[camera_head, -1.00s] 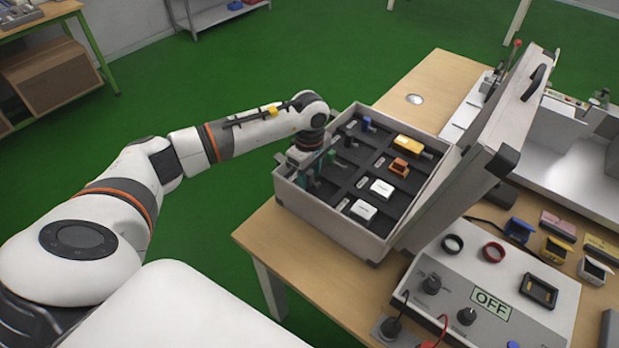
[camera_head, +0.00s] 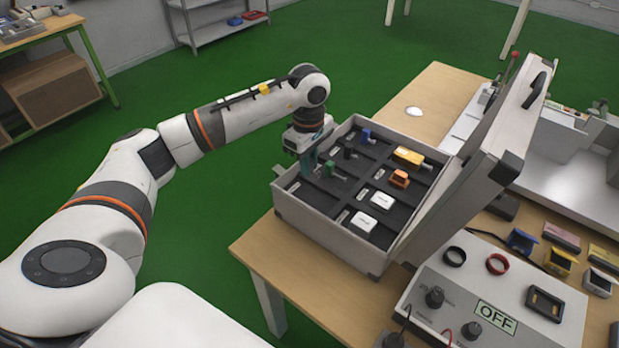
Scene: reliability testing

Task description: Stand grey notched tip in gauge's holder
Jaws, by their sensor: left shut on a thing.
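My left gripper (camera_head: 308,163) hangs pointing down over the left corner of the open grey case (camera_head: 325,235). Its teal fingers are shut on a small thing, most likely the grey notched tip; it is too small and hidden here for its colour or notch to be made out. In the case, a green-topped piece (camera_head: 331,169) and a blue-topped piece (camera_head: 365,135) lie close to the gripper on the dark lining. I cannot make out the gauge's holder for certain. My right gripper is out of view.
A control box marked OFF (camera_head: 495,318) stands on the wooden table (camera_head: 290,255) to the right.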

